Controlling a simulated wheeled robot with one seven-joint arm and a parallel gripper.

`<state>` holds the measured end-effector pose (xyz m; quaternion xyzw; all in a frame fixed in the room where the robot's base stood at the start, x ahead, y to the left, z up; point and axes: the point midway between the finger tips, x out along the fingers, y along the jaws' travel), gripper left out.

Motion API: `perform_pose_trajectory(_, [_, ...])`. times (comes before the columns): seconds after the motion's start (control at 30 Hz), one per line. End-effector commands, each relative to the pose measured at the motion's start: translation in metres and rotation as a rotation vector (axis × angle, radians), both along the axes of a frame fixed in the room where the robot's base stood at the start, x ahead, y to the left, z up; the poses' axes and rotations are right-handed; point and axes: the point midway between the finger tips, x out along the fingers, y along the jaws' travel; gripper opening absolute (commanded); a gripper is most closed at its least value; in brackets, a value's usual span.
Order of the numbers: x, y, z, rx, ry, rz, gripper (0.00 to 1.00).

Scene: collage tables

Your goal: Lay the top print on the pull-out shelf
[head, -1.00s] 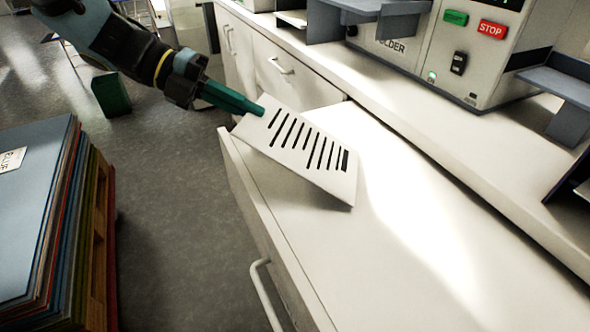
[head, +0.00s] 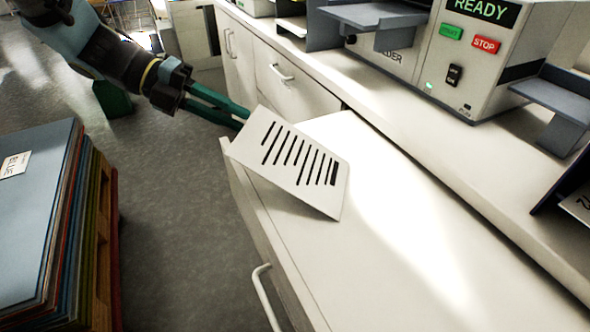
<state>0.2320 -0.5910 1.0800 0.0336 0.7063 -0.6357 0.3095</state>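The print (head: 290,163), a white sheet with a row of black bars, is over the pull-out shelf (head: 400,255) near its far left end. It looks tilted, with its near corner low at the shelf surface; I cannot tell how much of it touches. My gripper (head: 242,119) is at the print's upper left edge.
A stack of coloured sheets (head: 45,215) on a wooden pallet stands at the left. A machine with a READY display (head: 480,10) and grey trays stands on the counter behind the shelf. A handle (head: 265,297) sticks out at the shelf front. The shelf's right part is clear.

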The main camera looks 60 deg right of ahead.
Motion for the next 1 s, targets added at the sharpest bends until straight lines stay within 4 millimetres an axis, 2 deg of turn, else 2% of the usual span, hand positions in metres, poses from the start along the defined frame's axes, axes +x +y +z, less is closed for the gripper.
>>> perform_pose_trajectory(0.03, [0.006,0.002,0.009,0.001,0.001,0.002,0.22])
perform_pose_trajectory(0.1, [0.012,0.005,0.013,0.000,0.001,0.003,0.22])
perform_pose_trajectory(0.4, [0.036,0.015,0.024,0.000,0.001,0.001,0.22])
perform_pose_trajectory(0.77, [0.039,0.017,0.023,0.000,0.001,0.000,0.22])
perform_pose_trajectory(0.87, [0.039,0.017,0.028,0.000,0.001,0.000,0.22])
perform_pose_trajectory(1.0, [0.044,0.019,0.046,-0.001,0.001,0.001,0.22])
